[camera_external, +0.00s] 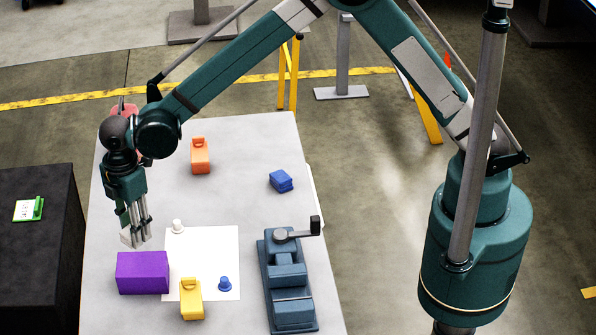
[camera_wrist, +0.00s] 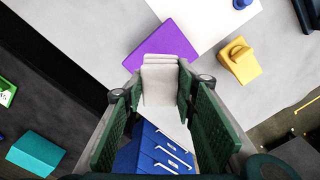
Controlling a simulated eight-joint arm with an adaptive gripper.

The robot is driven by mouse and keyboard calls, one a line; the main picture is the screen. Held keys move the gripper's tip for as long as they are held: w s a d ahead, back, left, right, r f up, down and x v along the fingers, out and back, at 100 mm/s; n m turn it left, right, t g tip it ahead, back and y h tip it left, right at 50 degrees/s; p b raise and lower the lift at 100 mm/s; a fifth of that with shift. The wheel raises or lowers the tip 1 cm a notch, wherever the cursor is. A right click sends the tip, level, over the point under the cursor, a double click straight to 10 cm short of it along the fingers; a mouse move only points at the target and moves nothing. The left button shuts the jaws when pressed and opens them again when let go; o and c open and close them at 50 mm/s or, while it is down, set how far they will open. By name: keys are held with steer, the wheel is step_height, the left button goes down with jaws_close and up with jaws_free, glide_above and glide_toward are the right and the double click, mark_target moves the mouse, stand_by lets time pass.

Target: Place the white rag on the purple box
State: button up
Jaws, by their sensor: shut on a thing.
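My gripper (camera_external: 136,226) is above the table, just behind the purple box (camera_external: 143,273) in the external view. It is shut on the white rag (camera_external: 128,238), a pale folded block. In the wrist view the white rag (camera_wrist: 160,82) sits between the two green finger pads of my gripper (camera_wrist: 160,95). The purple box (camera_wrist: 162,43) shows beyond the rag there, partly covered by it. The rag looks held above the table; whether it touches the box I cannot tell.
A blue-grey vise (camera_external: 286,280) stands further right. Orange (camera_external: 200,155) and blue (camera_external: 281,181) blocks lie farther back.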

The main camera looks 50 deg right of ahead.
glide_above(141, 264)
steer(key=shift+f, duration=2.6)
steer(key=shift+f, duration=0.1)
steer(key=shift+f, duration=1.75)
steer(key=shift+f, duration=0.15)
steer(key=o, duration=0.9)
steer(key=shift+c, duration=0.2)
step_height(141, 264, up, 12)
steer(key=shift+r, duration=0.15)
